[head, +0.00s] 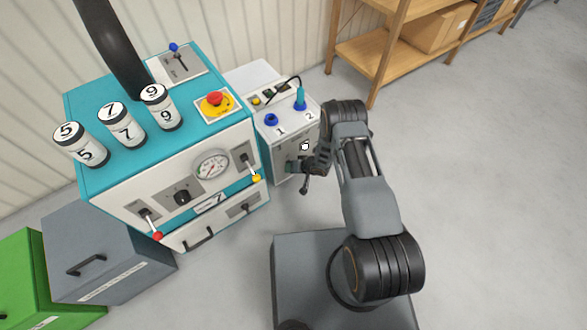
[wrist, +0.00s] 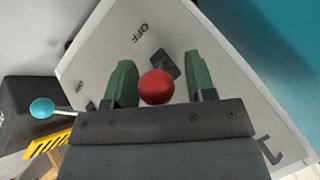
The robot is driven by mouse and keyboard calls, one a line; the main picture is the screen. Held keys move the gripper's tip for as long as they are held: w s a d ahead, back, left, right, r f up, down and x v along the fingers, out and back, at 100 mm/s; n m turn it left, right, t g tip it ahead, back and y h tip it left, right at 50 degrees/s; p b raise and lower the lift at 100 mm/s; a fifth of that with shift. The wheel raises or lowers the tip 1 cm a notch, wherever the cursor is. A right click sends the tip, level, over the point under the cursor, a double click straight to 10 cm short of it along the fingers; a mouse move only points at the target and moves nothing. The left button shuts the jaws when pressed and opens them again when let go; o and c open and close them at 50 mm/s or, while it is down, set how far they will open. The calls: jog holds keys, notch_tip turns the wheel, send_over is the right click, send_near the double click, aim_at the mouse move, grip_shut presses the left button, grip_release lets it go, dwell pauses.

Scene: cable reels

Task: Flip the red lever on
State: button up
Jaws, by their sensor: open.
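In the wrist view the red lever's round knob (wrist: 156,87) sits between my gripper's two green fingers (wrist: 160,78). There are visible gaps on both sides, and the fingers are open. A dark slotted mount (wrist: 165,65) shows behind the knob on a white panel (wrist: 100,60). The word OFF is printed on the panel above it, near the mount. In the head view my gripper (head: 291,167) is at the front of the white box marked 1 and 2 (head: 282,145). The knob there is hidden by my gripper and wrist.
A teal machine (head: 85,100) stands left of the box, with another red-tipped lever (head: 157,236), a yellow-tipped lever (head: 256,177) and a red button (head: 215,98). Grey (head: 100,250) and green (head: 35,270) cases stand at left. A wooden shelf (head: 385,50) is behind. Floor at right is clear.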

jog(key=shift+r, duration=0.1)
jog(key=p+v, duration=0.5)
jog(key=v, duration=0.8)
jog(key=shift+s+r, duration=0.15)
jog(key=shift+r, duration=0.15)
jog(key=shift+d, duration=0.2)
